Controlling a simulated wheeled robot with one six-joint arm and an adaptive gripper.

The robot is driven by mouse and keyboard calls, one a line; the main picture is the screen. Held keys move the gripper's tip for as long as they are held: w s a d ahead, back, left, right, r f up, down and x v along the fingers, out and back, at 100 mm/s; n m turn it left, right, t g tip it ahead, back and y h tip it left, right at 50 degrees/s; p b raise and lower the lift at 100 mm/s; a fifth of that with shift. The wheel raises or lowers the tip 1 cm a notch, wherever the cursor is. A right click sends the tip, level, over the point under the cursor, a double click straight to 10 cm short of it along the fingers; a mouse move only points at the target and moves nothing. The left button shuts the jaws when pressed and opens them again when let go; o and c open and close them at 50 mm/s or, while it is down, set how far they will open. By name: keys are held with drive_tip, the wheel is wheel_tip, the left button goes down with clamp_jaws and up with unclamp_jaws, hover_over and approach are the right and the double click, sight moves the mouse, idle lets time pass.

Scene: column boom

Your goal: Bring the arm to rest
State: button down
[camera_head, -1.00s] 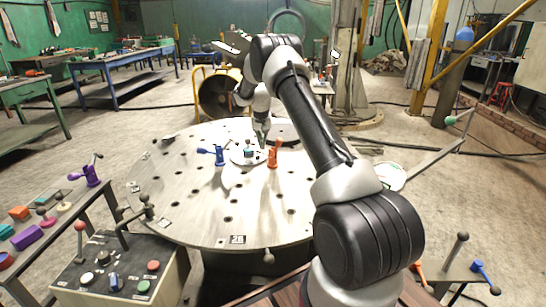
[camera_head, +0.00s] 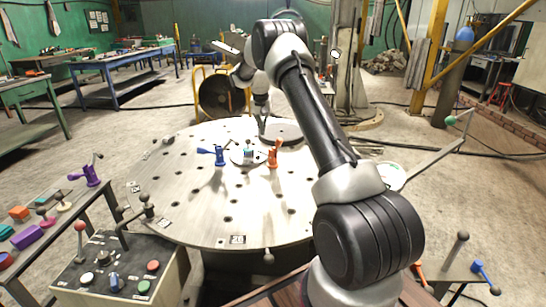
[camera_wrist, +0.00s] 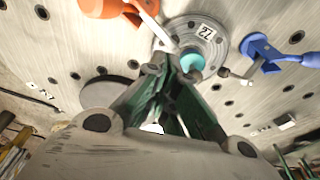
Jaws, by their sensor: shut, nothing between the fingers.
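My gripper (camera_wrist: 172,66) is shut and empty, with its green-lined fingers drawn together in the wrist view. In the head view my gripper (camera_head: 262,122) hangs above the far part of the round perforated table (camera_head: 200,205), behind the small flanged disc (camera_head: 236,158). The disc also shows in the wrist view (camera_wrist: 208,36), beyond the fingertips, with a teal-topped part (camera_wrist: 190,65) at its middle. My arm reaches forward from the lower right, bent at the elbow. The fingertips are small and hard to make out in the head view.
A blue clamp (camera_head: 219,156) and an orange clamp (camera_head: 273,156) stand on either side of the disc. A control box (camera_head: 115,270) and a side bench with a purple clamp (camera_head: 91,176) are at left. A metal column (camera_head: 350,70) stands behind the table.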

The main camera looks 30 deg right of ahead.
idle(0.5)
drive_tip(key=s+a+f+n+g, duration=0.2)
drive_tip(key=s+f, duration=0.1)
drive_tip(key=s, duration=0.6)
drive_tip(key=s+a+r+n+t, duration=0.1)
drive_tip(key=s+a+r, duration=0.2)
drive_tip(key=s+r, duration=0.4)
drive_tip(key=s+a+r+n+t+y, duration=0.1)
drive_tip(key=s+a+r, duration=0.3)
drive_tip(key=s, duration=1.8)
drive_tip(key=s+a+r+n+t, duration=0.2)
drive_tip(key=s+a+r, duration=0.2)
drive_tip(key=s+r, duration=0.8)
drive_tip(key=shift+s+n, duration=0.4)
drive_tip(key=shift+s, duration=1.15)
